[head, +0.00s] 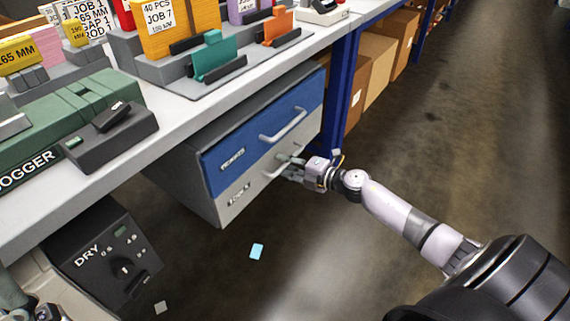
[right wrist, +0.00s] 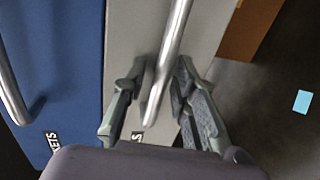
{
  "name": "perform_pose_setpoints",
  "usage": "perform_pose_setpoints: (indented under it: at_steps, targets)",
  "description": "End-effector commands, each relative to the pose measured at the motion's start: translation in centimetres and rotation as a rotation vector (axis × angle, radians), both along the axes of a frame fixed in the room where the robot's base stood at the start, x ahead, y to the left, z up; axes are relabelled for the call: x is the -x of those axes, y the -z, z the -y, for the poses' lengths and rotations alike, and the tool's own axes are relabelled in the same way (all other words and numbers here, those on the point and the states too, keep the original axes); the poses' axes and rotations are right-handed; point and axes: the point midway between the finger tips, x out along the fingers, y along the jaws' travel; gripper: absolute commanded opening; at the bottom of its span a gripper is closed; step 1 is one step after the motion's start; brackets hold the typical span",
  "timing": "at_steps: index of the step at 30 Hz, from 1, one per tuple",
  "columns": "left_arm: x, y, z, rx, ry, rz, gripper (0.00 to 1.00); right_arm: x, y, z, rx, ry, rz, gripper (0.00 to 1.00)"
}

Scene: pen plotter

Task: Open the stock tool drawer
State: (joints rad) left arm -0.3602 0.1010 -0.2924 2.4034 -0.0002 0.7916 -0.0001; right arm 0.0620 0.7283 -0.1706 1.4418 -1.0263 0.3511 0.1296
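The drawer unit under the bench has a blue upper drawer (head: 262,132) and a grey lower drawer (head: 240,196) whose label seems to read "TOOLS". Both fronts look shut. The grey drawer's bar handle (head: 284,167) is partly hidden by my right gripper (head: 287,165). In the right wrist view, the right gripper (right wrist: 160,100) is open, with one finger on each side of the grey drawer's handle (right wrist: 172,45). A gap shows at the left finger; the right finger is very close to the bar. Part of my left arm shows at the bottom left, its fingertips unclear.
The blue drawer has its own handle (head: 284,124) just above. A blue bench leg (head: 339,100) stands right of the unit, with cardboard boxes (head: 375,65) behind. A black "DRY" unit (head: 105,255) stands lower left.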

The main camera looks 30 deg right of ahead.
Motion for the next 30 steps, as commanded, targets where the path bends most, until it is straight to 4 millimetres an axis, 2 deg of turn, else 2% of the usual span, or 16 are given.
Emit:
perform_pose_setpoints:
  at_steps: [1, 10, 30]
  targets:
    - [-0.01, 0.00, 0.00, 0.000, 0.000, 0.000, 0.62, -0.01, 0.00, 0.00, 0.000, 0.000, 0.000, 0.20]
    - [-0.02, 0.02, 0.01, 0.000, 0.000, -0.001, 0.62, 0.00, 0.00, 0.00, 0.000, 0.000, 0.000, 0.00]
    - [-0.04, 0.01, 0.00, -0.001, 0.000, -0.002, 0.62, 0.03, 0.05, 0.01, 0.000, 0.000, -0.001, 0.00]
